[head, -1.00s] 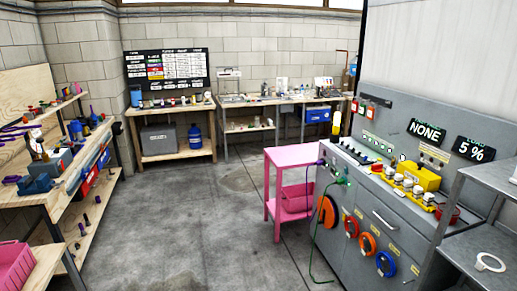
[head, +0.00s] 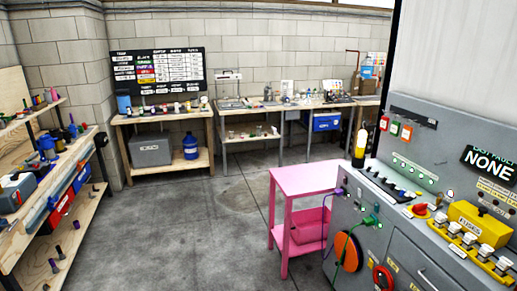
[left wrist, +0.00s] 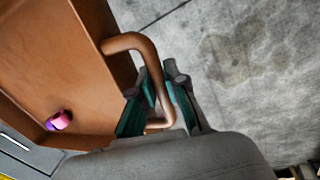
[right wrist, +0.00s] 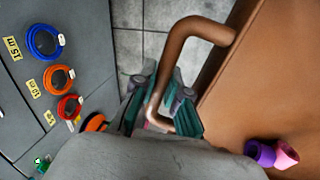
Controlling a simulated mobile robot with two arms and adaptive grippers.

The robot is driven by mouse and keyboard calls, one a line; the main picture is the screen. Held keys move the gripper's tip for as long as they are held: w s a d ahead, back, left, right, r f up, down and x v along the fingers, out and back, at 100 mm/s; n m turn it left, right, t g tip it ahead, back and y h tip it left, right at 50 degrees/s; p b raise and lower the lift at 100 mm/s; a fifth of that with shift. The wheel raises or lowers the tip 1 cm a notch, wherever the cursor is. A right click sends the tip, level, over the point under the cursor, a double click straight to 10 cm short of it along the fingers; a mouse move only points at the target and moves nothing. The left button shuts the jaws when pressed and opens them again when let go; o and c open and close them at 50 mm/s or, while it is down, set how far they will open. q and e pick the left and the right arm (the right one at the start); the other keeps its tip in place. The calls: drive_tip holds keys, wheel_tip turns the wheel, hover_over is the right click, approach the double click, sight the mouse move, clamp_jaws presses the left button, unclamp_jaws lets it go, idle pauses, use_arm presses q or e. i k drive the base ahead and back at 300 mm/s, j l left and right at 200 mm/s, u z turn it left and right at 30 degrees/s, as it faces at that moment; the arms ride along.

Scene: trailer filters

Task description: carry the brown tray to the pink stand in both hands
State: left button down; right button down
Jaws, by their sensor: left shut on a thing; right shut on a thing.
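The brown tray (left wrist: 60,55) shows in the left wrist view, and it also shows in the right wrist view (right wrist: 262,95). My left gripper (left wrist: 160,95) is shut on one looped handle of the tray. My right gripper (right wrist: 165,95) is shut on the other looped handle. A small pink and purple item (left wrist: 60,120) lies in the tray; it also shows in the right wrist view (right wrist: 272,154). The pink stand (head: 310,180) is in the head view, right of centre, with a flat, empty top and a lower shelf. The tray and both grippers are out of the head view.
A grey control cabinet (head: 400,235) stands directly right of the stand; coloured hose reels (right wrist: 58,78) are on its front. A wooden workbench (head: 85,225) with tools runs along the left. Back benches (head: 165,118) line the wall. The concrete floor (head: 190,235) between is clear.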

sight(295, 181)
drive_tip(key=i, duration=2.6)
drive_tip(key=i+z, duration=0.3)
drive_tip(key=i+j+z, duration=0.3)
drive_tip(key=i, duration=0.2)
drive_tip(key=i+l+z, duration=0.15)
drive_tip(key=i+z, duration=0.3)
drive_tip(key=i, duration=0.05)
